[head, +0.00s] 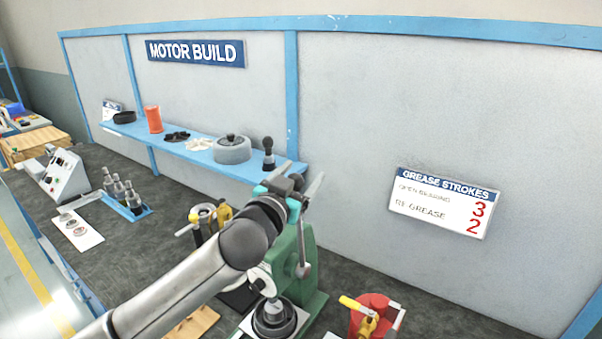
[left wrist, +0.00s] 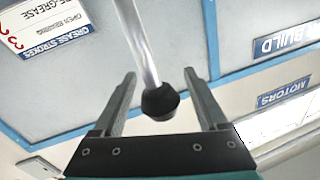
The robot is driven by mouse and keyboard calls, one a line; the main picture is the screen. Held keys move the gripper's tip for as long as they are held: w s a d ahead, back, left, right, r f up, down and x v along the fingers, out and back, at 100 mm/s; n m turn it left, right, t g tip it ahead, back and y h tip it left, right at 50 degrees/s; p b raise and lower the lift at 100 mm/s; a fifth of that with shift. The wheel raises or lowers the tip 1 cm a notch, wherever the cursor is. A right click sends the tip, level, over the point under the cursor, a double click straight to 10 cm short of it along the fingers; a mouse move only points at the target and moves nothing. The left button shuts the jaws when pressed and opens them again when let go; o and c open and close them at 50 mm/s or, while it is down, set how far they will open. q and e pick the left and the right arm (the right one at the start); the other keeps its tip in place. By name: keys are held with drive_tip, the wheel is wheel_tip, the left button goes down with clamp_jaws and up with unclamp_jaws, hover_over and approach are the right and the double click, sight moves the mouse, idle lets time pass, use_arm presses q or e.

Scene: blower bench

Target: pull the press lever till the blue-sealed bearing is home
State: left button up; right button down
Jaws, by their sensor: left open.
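The green press (head: 308,282) stands on the bench at lower centre. Its lever (head: 301,238) is a steel rod rising to a dark knob; in the left wrist view the lever's black knob (left wrist: 160,102) shows large. My left gripper (head: 300,174) is at the lever's upper end. Its two fingers (left wrist: 161,76) are spread, one on each side of the knob, with gaps visible on both sides. A dark round part (head: 274,319) with a metal centre sits under the press. My arm hides part of the press, and I cannot make out a blue seal. My right gripper is not in view.
A red container (head: 371,305) with a yellow-handled tool stands right of the press. A blue shelf (head: 184,148) with several parts runs along the back panel. Blue tray (head: 128,207) and white card (head: 78,229) lie left.

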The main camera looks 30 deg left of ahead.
use_arm(q)
clamp_jaws()
idle(0.7)
idle(0.8)
